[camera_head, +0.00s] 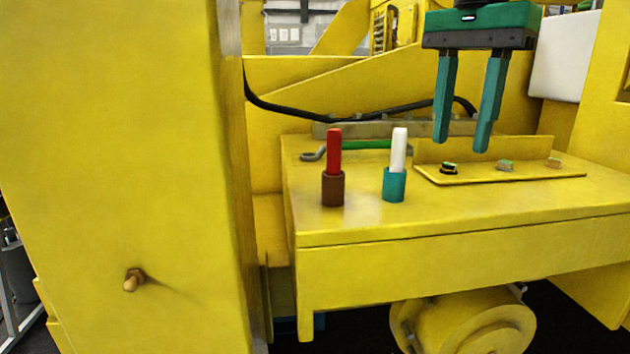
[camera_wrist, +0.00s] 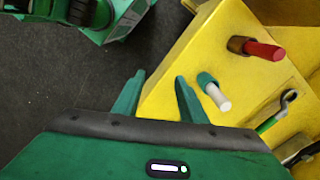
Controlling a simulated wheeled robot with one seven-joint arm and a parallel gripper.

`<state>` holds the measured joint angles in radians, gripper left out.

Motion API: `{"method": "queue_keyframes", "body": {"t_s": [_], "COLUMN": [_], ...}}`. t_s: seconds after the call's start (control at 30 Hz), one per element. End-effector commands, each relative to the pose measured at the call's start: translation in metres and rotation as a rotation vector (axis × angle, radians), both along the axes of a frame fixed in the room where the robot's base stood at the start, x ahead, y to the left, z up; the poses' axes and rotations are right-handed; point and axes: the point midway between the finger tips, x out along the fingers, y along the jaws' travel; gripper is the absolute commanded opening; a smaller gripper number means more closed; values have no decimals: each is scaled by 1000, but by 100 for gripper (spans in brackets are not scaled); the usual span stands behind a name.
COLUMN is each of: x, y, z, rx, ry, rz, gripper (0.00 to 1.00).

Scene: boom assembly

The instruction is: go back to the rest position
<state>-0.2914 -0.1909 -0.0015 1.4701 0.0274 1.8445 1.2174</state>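My gripper (camera_head: 463,147) is in the upper right of the head view, with its two teal fingers pointing down. The fingers stand apart with nothing between them, so it is open and empty. It hangs above the yellow ledge (camera_head: 400,224), over the bolt plate. In the wrist view my gripper (camera_wrist: 158,84) shows its two fingers apart near the yellow ledge's edge.
A red peg (camera_head: 334,150) in a brown socket and a white peg (camera_head: 399,150) in a teal socket stand upright on the ledge. A green-handled wrench (camera_head: 365,145) lies behind them. A yellow plate (camera_head: 480,180) carries bolts. A tall yellow wall (camera_head: 120,160) fills the left.

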Motion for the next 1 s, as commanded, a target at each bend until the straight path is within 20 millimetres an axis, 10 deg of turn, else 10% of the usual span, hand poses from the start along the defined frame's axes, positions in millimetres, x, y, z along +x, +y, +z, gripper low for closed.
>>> {"method": "queue_keyframes", "body": {"t_s": [0.33, 0.6, 0.8, 1.0], "x": [-14, -78, -136, -164], "y": [-98, -176, -201, -208], "z": [-118, -242, -315, -346], "rx": [10, 7, 2, -1], "ry": [1, -3, 0, 2], "rz": [108, 243, 339, 392], "gripper": [38, 38, 38, 38]}}
